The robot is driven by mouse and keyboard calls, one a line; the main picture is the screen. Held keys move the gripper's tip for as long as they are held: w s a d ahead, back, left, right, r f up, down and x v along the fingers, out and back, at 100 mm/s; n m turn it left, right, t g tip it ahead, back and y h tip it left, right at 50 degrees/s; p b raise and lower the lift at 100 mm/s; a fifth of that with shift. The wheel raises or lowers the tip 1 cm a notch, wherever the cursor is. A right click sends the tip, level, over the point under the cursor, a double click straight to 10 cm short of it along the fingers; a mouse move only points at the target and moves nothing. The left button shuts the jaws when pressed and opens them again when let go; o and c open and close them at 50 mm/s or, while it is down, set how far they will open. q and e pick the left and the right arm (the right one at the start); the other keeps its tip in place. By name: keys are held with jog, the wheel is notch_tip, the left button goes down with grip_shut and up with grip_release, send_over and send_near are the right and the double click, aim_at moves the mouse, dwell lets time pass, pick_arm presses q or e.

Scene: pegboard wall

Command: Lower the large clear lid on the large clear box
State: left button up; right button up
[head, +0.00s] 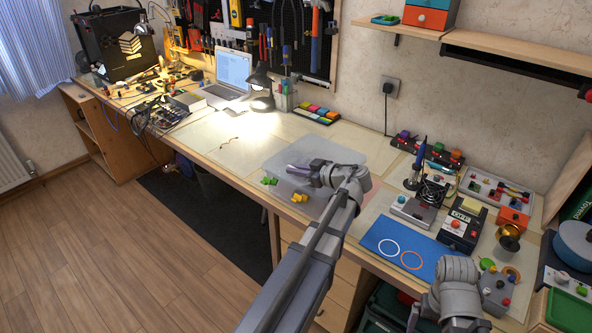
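The large clear box (328,148) is on the bench's front middle. It shows as a pale, see-through shape, partly behind my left arm. I cannot separate its lid from its walls, so how far the lid is open is unclear. My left gripper (302,169) is over the clear box, its fingers toward the picture's left. Whether the fingers touch or grip the lid is too small to tell. My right gripper (457,272) is low at the right, by the front edge of the blue mat (398,246), far from the box. Its fingers are not clear.
Green pieces (269,181) and yellow pieces (299,198) lie by the box's front left. A soldering station (418,204), control boxes (462,224) and a parts tray (496,188) crowd the right. The lamp (261,88) and laptop (230,72) stand farther left. Bench left of the box is mostly clear.

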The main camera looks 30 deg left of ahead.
pick_arm(q)
jog(key=o, duration=0.5)
jog(key=shift+o, duration=0.2)
jog(key=shift+d+r, duration=0.1)
jog(key=p+v, duration=0.2)
jog(key=v, duration=0.4)
jog(key=shift+p+v, duration=0.35)
jog(key=shift+v, duration=0.45)
